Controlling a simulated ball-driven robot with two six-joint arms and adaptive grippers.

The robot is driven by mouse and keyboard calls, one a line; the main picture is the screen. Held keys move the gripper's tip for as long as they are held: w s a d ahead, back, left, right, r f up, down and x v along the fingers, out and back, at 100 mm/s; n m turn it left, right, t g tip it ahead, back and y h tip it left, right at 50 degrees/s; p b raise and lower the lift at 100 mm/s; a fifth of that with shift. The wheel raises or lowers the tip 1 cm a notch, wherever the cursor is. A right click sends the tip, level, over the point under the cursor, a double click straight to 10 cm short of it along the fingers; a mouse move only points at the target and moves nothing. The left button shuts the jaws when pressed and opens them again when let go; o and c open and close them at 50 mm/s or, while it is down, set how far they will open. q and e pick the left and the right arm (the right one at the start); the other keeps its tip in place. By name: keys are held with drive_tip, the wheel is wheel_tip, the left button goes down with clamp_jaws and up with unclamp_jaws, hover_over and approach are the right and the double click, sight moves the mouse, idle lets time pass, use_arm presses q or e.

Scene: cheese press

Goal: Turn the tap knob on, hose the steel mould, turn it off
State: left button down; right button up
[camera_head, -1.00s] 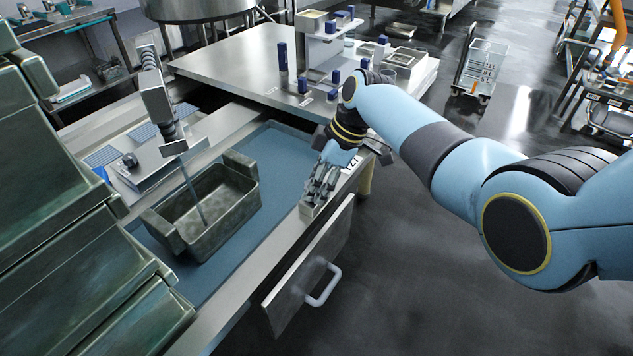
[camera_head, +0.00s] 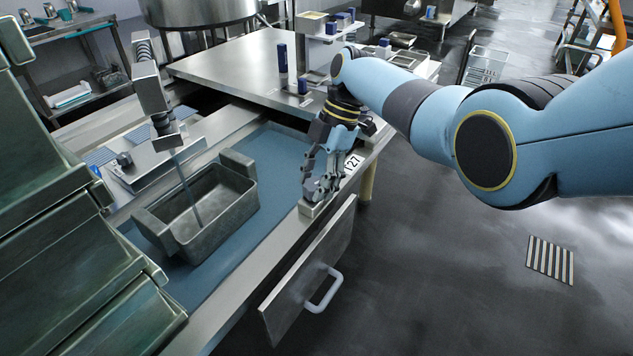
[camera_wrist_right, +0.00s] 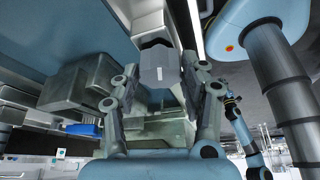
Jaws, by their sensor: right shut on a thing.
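The steel mould (camera_head: 228,229) is a worn, grey-green open trough with a block at each end, on the blue worktop in the head view. A tap spout (camera_head: 150,92) hangs above it. A thin grey stream (camera_head: 186,182) runs from its nozzle (camera_head: 166,141) into the mould. My right gripper (camera_head: 322,188) is at the counter's front edge, shut on the grey tap knob (camera_head: 311,188), whose base is partly hidden by the fingers. In the right wrist view the knob (camera_wrist_right: 160,68) sits between both fingers. My left gripper does not show.
Large green metallic blocks (camera_head: 70,220) fill the left foreground. A drawer front with a pale handle (camera_head: 323,290) is below the counter. A steel table (camera_head: 235,66) with small blue items stands behind. The floor at right is open, with a striped plate (camera_head: 550,260).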

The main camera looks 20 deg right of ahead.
idle(0.5)
drive_tip(key=o, duration=1.2)
drive_tip(key=v, duration=1.2)
drive_tip(key=shift+w+a, duration=0.1)
